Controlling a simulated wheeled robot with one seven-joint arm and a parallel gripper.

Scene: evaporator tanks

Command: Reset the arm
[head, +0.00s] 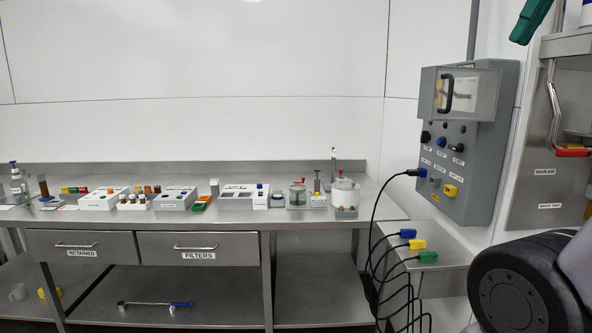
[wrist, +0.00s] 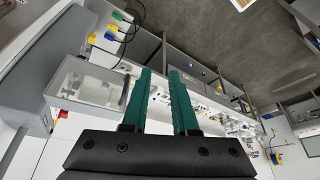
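My gripper (wrist: 160,73) shows in the wrist view as two dark green fingers with a clear gap between them. It is open and nothing is held. In the head view a green fingertip (head: 531,20) shows at the top right, in the air to the right of the grey control box (head: 505,92). Part of my arm (head: 525,290) fills the lower right corner of the head view. The middle of the arm is out of the head view. The control box's clear window (wrist: 92,84) is left of the fingers in the wrist view.
A steel bench (head: 230,222) along the wall carries several racks, bottles and jars. A side shelf (head: 450,242) holds blue, yellow and green plugs with black cables. A steel panel (head: 545,150) with a red-handled pipe valve (head: 573,153) stands at the right, close to the fingertip.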

